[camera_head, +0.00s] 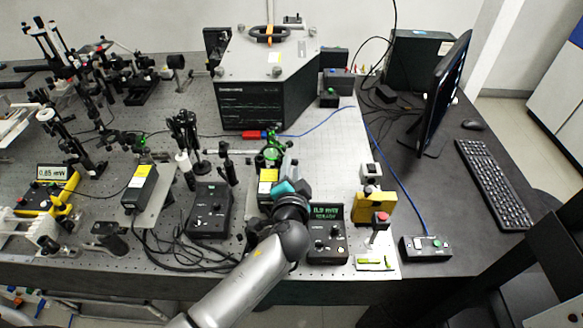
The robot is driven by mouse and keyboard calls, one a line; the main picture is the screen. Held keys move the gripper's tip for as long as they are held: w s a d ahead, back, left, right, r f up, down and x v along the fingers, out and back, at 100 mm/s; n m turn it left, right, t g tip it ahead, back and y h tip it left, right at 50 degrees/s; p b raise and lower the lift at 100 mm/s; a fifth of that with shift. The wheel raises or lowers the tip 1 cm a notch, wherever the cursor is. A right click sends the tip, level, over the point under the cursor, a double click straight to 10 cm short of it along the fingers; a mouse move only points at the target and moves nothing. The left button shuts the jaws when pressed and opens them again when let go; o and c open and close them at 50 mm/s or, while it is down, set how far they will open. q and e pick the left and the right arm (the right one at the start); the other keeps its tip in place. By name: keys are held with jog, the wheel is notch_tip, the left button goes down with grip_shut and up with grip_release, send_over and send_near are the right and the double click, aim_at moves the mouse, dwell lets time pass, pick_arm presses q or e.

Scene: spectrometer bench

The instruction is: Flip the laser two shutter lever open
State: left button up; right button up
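Another laser box with a yellow label (140,187) stands further left. The view has no readable number on either.
A control box with a green display (328,213) sits right of my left wrist, a dark controller (210,208) to the left. Slim posts (229,163) stand near the central laser. A large instrument (265,85) stands behind.

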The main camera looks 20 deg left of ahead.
pick_arm(q)
grip_shut()
jog(key=shift+w+d+f+m+y+b, duration=0.15)
jog(key=shift+m+y+b, duration=0.1)
jog(key=shift+m, duration=0.2)
jog(key=shift+s+d+f+m+y+b, duration=0.1)
jog(key=shift+f+m+y+b, duration=0.1)
jog(key=shift+m, duration=0.25)
jog(key=shift+o, duration=1.4)
grip_release()
